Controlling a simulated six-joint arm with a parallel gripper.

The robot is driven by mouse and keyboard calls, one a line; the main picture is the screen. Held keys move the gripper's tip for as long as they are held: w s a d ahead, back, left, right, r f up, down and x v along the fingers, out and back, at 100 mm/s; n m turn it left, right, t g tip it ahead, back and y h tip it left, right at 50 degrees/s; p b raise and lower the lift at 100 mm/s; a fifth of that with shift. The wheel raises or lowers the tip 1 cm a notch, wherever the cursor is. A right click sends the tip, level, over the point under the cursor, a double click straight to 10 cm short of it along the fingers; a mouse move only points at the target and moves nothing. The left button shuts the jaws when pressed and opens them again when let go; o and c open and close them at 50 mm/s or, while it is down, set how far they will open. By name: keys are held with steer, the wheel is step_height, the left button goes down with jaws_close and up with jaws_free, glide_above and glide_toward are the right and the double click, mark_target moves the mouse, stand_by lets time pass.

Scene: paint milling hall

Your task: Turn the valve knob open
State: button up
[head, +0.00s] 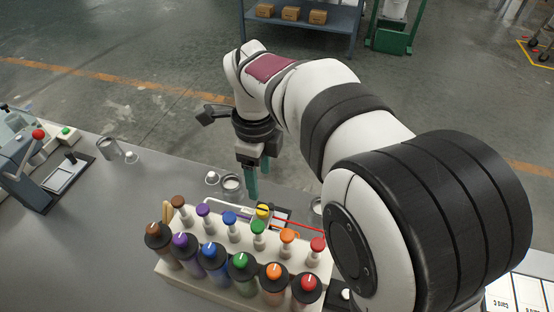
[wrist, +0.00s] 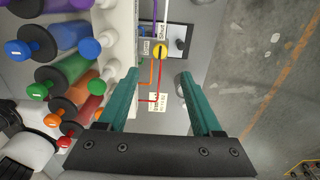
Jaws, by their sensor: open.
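A small yellow knob with a dark mark (head: 263,210) sits behind the rack of coloured paint cylinders, where thin coloured lines meet. It also shows in the wrist view (wrist: 160,52), at the upper middle. I take it as the valve knob; the other coloured knobs are on the rack. My gripper (head: 258,190) points down over the bench, just behind the knob in the head view. Its two teal fingers are apart and empty (wrist: 160,72). In the wrist view the knob lies just beyond the fingertips, between their lines, with no contact visible.
The cylinder rack (head: 225,274) with several coloured caps stands in front of the knob. Small metal cups (head: 232,184) stand behind it on the grey bench (head: 70,250). A machine with a red knob (head: 38,134) is at left. The bench's left middle is clear.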

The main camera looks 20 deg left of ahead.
mark_target(262, 209)
step_height(262, 209, down, 11)
steer(key=shift+f, duration=0.2)
jaws_close()
stand_by(0.3)
